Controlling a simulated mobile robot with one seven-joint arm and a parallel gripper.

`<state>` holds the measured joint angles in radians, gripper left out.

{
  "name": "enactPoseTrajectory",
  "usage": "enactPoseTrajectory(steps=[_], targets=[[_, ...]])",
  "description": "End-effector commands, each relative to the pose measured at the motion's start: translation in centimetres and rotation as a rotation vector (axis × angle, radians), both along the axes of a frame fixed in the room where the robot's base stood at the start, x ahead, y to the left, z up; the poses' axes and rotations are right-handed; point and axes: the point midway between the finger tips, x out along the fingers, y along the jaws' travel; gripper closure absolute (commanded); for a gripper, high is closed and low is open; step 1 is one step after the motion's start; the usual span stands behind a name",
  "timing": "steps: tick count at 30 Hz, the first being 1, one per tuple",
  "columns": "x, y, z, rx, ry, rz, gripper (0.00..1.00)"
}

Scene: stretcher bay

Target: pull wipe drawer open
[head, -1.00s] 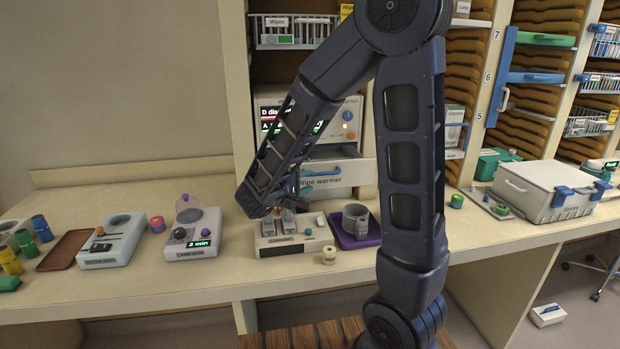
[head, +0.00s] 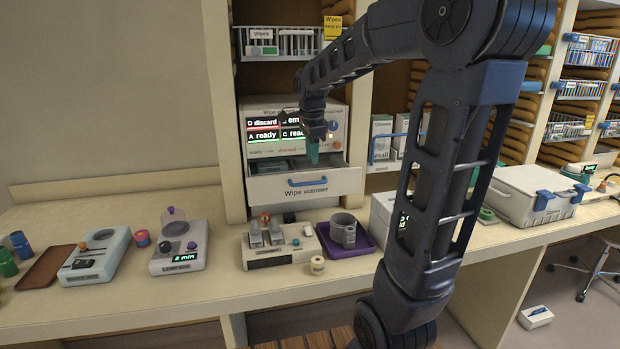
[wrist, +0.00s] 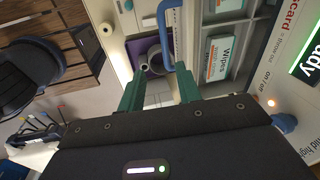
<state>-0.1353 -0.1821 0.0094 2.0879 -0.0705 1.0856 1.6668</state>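The wipe warmer (head: 340,115) stands at the back of the counter, with lit displays on its front. Its white drawer (head: 270,190), labelled "Wipe warmer", is out from the body, with part of its inside showing. A blue handle (head: 307,182) is on the drawer front. My gripper (head: 312,160) points down above the drawer, close behind its front. In the wrist view my green fingers (wrist: 160,72) are apart with nothing held between them. The blue handle (wrist: 174,35) shows beyond the fingertips, and packets marked Wipes (wrist: 222,58) lie in the drawer.
On the counter below stand a white device (head: 277,252) with levers and a purple tray (head: 345,247) with a grey cup. A wire basket (head: 285,42) hangs above the warmer. A large white case (head: 525,195) is at the right. Counter devices are at the left.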

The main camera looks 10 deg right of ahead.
Motion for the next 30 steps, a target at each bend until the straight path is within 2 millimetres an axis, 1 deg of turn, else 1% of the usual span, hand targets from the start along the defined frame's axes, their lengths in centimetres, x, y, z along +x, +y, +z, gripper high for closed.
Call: enactPoseTrajectory(steps=[1,3,5,7,11,18,21,25,30], targets=[[0.3,-0.1,0.6,0.026,-0.015,-0.032,0.66],[0.5,-0.1,0.9,0.049,-0.026,-0.056,0.66],[0.6,-0.1,0.8,0.058,-0.029,-0.065,0.66],[0.7,-0.1,0.3,0.059,-0.028,-0.066,0.66],[0.9,0.0,-1.4,0.057,-0.026,-0.063,0.66],[1.7,-0.1,-5.6,0.055,-0.025,-0.062,0.66],[2.0,-0.1,-7.0,0.055,-0.026,-0.062,0.66],[2.3,0.0,-8.5,0.054,-0.025,-0.061,0.66],[2.5,0.0,-9.4,0.055,-0.027,-0.061,0.66]])
